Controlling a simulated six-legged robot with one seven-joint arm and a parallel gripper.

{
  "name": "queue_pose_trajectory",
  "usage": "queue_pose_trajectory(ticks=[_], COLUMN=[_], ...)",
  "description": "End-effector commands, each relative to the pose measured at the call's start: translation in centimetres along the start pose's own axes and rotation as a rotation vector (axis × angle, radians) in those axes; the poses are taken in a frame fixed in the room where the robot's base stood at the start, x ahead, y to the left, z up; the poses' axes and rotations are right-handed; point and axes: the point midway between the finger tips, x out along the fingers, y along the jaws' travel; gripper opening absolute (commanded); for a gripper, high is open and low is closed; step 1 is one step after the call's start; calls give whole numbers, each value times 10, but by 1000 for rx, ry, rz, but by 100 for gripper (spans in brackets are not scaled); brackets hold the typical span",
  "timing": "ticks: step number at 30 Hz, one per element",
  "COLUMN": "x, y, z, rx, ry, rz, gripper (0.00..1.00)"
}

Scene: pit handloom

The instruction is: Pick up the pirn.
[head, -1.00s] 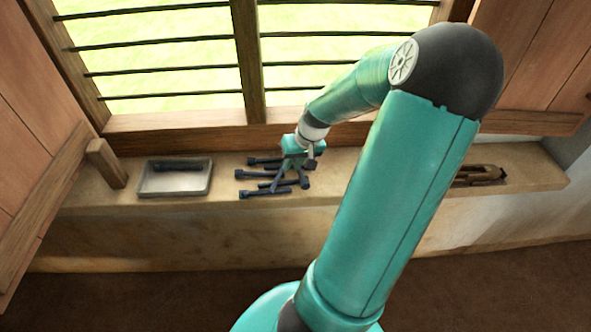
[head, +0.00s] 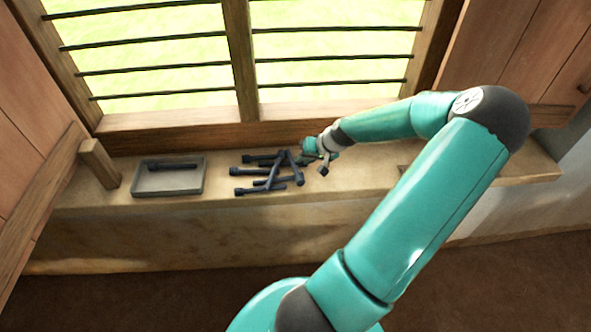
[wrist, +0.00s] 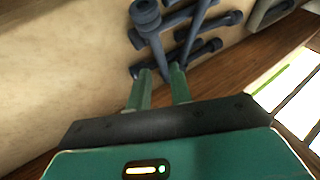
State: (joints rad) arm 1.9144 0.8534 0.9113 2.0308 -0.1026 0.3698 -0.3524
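Several dark blue pirns (head: 267,187) lie in a loose, crossed pile on the window sill in the head view. Two lean over the others, and their thin ends come together at the pile's right side. My gripper (head: 303,160) is low at the right edge of the pile. In the wrist view its two green fingers (wrist: 162,75) stand apart. The end of one leaning pirn (wrist: 152,32) reaches toward the gap between the fingertips. A second leaning pirn (wrist: 195,32) ends by the right finger. Whether either touches a finger is unclear.
A shallow grey tray (head: 150,188) with one dark pirn (head: 172,165) in it stands left of the pile. A wooden post (head: 99,163) is at the sill's left end. The barred window (head: 240,60) rises behind. Bare sill lies between tray and pile.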

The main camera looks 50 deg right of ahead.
Motion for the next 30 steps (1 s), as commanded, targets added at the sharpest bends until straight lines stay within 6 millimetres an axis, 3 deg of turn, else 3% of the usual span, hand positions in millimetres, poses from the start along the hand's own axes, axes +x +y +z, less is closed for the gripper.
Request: queue_pose_trajectory(ticks=[12,21,24,30], x=[50,55,55,55], y=[0,1,1,0], z=[-3,-3,-3,-3], rx=[-1,0,0,0], ry=[-1,0,0,0], rz=[-1,1,1,1], gripper=[21,21,1,0])
